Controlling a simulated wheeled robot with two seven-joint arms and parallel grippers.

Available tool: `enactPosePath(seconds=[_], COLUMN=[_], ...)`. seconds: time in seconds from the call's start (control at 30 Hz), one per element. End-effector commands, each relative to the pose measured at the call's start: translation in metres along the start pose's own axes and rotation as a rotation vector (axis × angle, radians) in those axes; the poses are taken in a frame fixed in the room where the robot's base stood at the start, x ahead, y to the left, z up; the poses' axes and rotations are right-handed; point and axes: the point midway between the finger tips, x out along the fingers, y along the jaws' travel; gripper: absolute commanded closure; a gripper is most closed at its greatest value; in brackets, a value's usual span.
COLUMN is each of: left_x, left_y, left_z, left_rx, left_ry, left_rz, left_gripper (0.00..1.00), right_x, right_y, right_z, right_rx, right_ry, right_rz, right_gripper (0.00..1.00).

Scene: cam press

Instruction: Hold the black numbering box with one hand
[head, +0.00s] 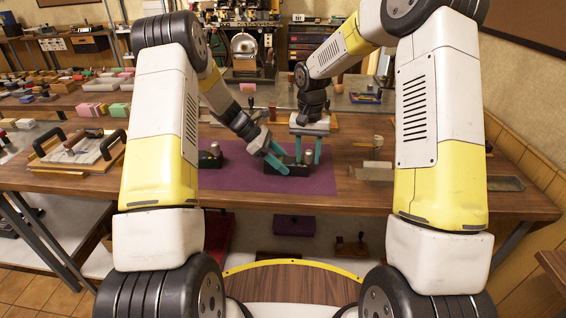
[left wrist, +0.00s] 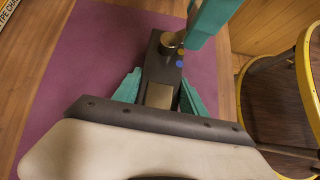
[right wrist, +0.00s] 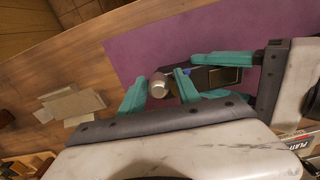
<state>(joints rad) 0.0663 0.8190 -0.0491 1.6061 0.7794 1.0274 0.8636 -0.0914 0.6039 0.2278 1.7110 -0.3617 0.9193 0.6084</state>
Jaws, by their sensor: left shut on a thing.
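The black numbering box (head: 287,180) lies on the purple mat (head: 240,180) near the table's front edge. Its upright metal-capped knob (right wrist: 158,86) is at one end; a gold plate (left wrist: 159,95) and a blue dot show on top. My left gripper (left wrist: 158,92) is shut on the box, teal fingers on both long sides; the fingers also show around it in the right wrist view (right wrist: 216,77). My right gripper (head: 308,152) points down at the knob end, its fingers open on either side of the knob. I cannot tell whether they touch it.
A second dark block with a knob (head: 210,159) stands on the mat to the left. A tray with black handles (head: 75,152) is farther left. Flat metal pieces (head: 372,172) lie right of the mat.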

Motion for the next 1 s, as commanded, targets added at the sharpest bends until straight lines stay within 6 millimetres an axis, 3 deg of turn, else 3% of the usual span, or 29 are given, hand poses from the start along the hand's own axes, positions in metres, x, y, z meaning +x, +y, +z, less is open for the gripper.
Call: enactPosePath(seconds=[0.03, 0.1, 0.47, 1.0], left_x=[-0.001, 0.0, 0.002, 0.002], left_y=[-0.002, -0.002, -0.002, -0.001], left_z=[-0.003, -0.003, 0.0, 0.001], left_rx=[-0.001, -0.001, 0.0, 0.0], left_ry=[0.004, 0.003, 0.0, -0.002], left_rz=[-0.003, -0.004, -0.005, -0.005], left_gripper=[0.87, 0.86, 0.86, 0.87], right_x=[0.0, 0.0, -0.002, -0.028], right_y=[0.003, 0.002, -0.001, -0.002], right_z=[-0.002, -0.002, 0.0, 0.0], right_rx=[0.004, 0.003, -0.001, -0.003], right_ry=[0.005, 0.005, 0.002, 0.002], right_rz=[0.001, 0.0, -0.003, -0.004], right_gripper=[0.52, 0.39, 0.39, 0.39])
